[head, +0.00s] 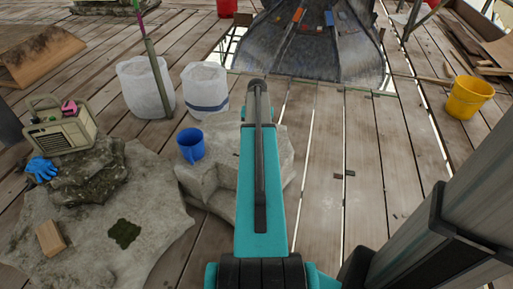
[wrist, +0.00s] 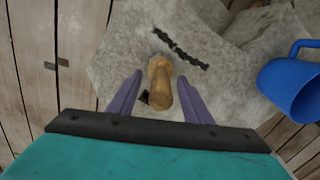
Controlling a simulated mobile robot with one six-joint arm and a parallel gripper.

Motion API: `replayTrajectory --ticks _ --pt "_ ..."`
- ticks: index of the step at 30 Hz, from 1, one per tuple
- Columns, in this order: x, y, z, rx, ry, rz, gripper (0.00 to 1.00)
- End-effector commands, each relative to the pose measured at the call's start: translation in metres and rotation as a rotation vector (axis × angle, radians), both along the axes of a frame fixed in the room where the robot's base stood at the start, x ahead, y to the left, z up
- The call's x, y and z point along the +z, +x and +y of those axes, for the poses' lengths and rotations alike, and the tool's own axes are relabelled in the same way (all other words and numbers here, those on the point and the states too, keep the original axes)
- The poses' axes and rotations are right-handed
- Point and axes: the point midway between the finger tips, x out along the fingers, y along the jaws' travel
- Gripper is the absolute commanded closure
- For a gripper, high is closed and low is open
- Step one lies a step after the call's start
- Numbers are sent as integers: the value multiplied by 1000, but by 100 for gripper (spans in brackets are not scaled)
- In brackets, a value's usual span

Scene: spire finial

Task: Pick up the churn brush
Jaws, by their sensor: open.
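A tan wooden piece with a rounded knob, which looks like the churn brush (wrist: 160,88), lies on a pale stone block in the wrist view. A small dark patch shows beside it; I cannot tell whether it is part of the brush. My gripper (wrist: 160,78) is open, with one purple finger on each side of the wooden piece. I see gaps between the fingers and the wood, and cannot tell the height between them. In the head view, my teal arm hides the brush and my fingers.
A blue mug (wrist: 294,82) stands close by on the stone block (wrist: 235,90); it also shows in the head view (head: 190,146). A dark, thin, jagged strip (wrist: 180,48) lies just beyond the brush. White buckets (head: 206,88), a radio (head: 62,128) and a yellow bucket (head: 468,98) stand farther off.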

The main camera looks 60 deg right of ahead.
Motion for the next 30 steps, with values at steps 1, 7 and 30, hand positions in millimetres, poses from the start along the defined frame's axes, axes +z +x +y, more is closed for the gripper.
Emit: replayTrajectory --ticks 1,7,30 --pt "0 0 0 0 0 0 55" --pt "0 0 0 0 0 0 55" --pt "2 0 0 1 0 0 100"
